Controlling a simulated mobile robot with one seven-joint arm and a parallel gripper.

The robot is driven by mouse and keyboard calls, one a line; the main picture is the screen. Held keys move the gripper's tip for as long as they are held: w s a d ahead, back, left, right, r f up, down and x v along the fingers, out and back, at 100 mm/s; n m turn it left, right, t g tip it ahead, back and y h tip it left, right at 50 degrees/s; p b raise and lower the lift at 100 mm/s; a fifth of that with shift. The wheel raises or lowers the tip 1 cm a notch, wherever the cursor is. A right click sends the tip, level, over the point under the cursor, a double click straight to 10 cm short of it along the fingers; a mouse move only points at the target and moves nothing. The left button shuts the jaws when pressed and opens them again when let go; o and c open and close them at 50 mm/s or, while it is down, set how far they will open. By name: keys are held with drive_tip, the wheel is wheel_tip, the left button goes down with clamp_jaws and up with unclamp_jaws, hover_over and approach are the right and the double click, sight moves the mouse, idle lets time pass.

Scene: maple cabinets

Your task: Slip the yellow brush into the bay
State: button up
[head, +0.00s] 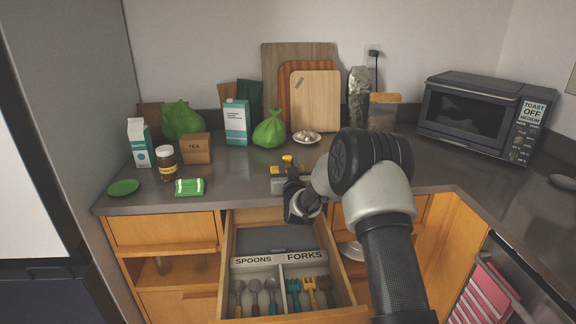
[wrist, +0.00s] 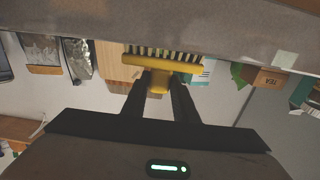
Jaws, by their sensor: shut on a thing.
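The yellow brush (wrist: 162,67) is clamped between the two dark fingers of my gripper (wrist: 160,84) in the wrist view, which appears upside down. Its wide head lies across the fingertips, with dark bristles facing the counter surface. In the head view only small yellow bits of the brush (head: 287,159) show beyond my gripper (head: 285,176), which is over the counter's front edge, behind the open drawer. An open bay (head: 172,268) shows in the cabinet left of the drawer. Another opening, right of the drawer, is partly hidden by my arm. I cannot tell which is meant.
The open drawer (head: 282,260) holds spoons and forks in labelled compartments. A toaster oven (head: 472,115) stands right.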

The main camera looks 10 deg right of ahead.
drive_tip(key=shift+f, duration=0.2)
drive_tip(key=o, duration=1.1)
drive_tip(key=shift+r, duration=0.1)
